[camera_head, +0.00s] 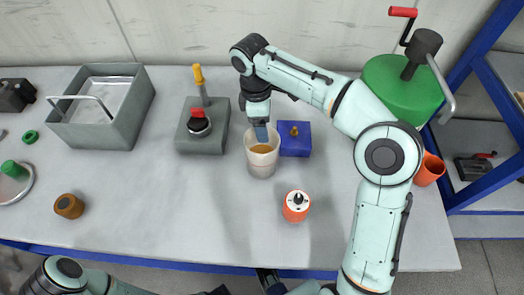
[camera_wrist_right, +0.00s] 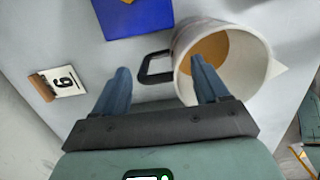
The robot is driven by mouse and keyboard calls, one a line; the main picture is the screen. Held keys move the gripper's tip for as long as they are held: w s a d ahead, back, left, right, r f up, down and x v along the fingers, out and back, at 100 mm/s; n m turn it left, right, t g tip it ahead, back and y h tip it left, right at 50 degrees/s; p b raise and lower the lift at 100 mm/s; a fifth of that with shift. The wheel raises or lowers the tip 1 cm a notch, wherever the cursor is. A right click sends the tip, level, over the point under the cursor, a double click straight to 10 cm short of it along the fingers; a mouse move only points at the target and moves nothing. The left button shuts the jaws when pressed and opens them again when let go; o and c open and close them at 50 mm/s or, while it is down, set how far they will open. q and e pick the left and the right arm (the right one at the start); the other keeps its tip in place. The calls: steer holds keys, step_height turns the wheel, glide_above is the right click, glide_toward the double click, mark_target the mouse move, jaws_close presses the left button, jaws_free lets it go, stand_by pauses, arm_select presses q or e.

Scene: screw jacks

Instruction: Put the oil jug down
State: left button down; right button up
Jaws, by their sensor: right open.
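The oil jug (camera_head: 261,165) is a whitish cup with amber oil inside, and it stands upright on the grey table. In the right wrist view the jug (camera_wrist_right: 262,62) shows its mouth and a dark loop handle. My right gripper (camera_wrist_right: 160,80) is open. The handle lies between its fingers in that view, and one finger overlaps the jug's mouth. Whether either finger touches the jug I cannot tell. In the head view the right gripper (camera_head: 261,132) is over the jug's far rim. My left arm shows at the bottom edge; its finger opening is not clear.
A blue block (camera_head: 296,144) stands close right of the jug. A grey block with a red-capped part (camera_head: 199,126) is to the left, and an orange-and-white canister (camera_head: 296,206) is in front. A grey bin (camera_head: 125,130) and a green jack (camera_head: 400,90) stand farther out.

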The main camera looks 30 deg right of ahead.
jaws_close()
